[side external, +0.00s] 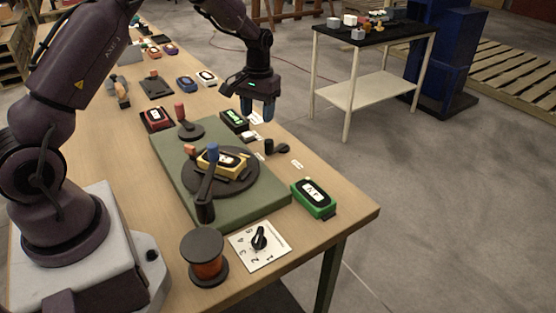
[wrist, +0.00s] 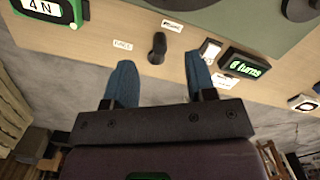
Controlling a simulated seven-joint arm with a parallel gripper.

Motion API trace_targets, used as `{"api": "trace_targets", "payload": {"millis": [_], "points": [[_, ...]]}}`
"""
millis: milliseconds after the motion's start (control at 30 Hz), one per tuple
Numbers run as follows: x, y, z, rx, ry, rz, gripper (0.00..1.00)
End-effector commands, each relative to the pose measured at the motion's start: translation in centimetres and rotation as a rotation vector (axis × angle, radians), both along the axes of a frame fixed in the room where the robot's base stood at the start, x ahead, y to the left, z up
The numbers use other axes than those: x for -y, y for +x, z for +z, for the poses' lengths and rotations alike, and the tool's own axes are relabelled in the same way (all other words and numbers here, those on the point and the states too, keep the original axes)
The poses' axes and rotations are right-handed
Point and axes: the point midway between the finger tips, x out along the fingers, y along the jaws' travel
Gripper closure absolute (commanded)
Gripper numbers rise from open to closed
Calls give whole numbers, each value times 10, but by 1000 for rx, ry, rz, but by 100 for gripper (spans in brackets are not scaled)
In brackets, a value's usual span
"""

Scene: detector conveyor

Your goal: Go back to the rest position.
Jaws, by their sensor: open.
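My gripper (side external: 257,110) hangs in the air above the far right edge of the bench, near the counter display (side external: 234,120). In the wrist view its two blue fingers (wrist: 160,78) are spread apart with nothing between them. The wrist view shows the display (wrist: 245,66) lit with "6 turns" in green, to the right of the fingers. A small black lever (side external: 276,147) stands at the bench edge; it also shows between and beyond the fingers in the wrist view (wrist: 157,48). My gripper touches nothing that I can see.
A yellow detector (side external: 232,165) sits on a dark turntable on the green base (side external: 174,157). A green detector (side external: 313,196), a dial plate (side external: 273,246) and a copper spool (side external: 206,266) stand near the front. Several detectors line the back. A side table (side external: 378,83) stands apart.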

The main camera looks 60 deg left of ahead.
Motion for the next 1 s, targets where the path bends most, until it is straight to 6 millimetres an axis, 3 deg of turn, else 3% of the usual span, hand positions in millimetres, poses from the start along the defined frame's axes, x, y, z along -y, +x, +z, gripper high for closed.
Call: {"api": "trace_targets", "payload": {"millis": [300,500,800,1000], "points": [[67,-71,96,88,-4,-154,49],[108,-130,143,184,18,-271,49],[151,-214,177,368,79,-429,49],[164,-240,192,492,115,-484,49]]}}
